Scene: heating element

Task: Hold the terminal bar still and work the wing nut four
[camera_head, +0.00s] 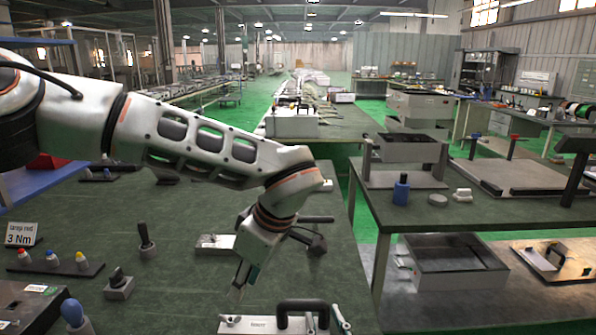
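My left arm reaches in from the left across the green bench. Its gripper (242,283) points down above the bench, a little above and left of a light metal plate with a black arched handle (300,308). The fingers are seen nearly edge-on, so the gap between them is unclear. A smaller light plate (216,243) lies behind the gripper, partly hidden by my wrist. I cannot pick out the terminal bar or the wing nut with certainty; parts on these plates are too small to tell. My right gripper is not in view.
On the left stand a "3 Nm" sign (20,235), a rack with coloured knobs (53,266), a black-handled tool (146,240) and a small block (118,284). A dark tool (316,243) lies right of my wrist. A second bench (480,215) stands to the right.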

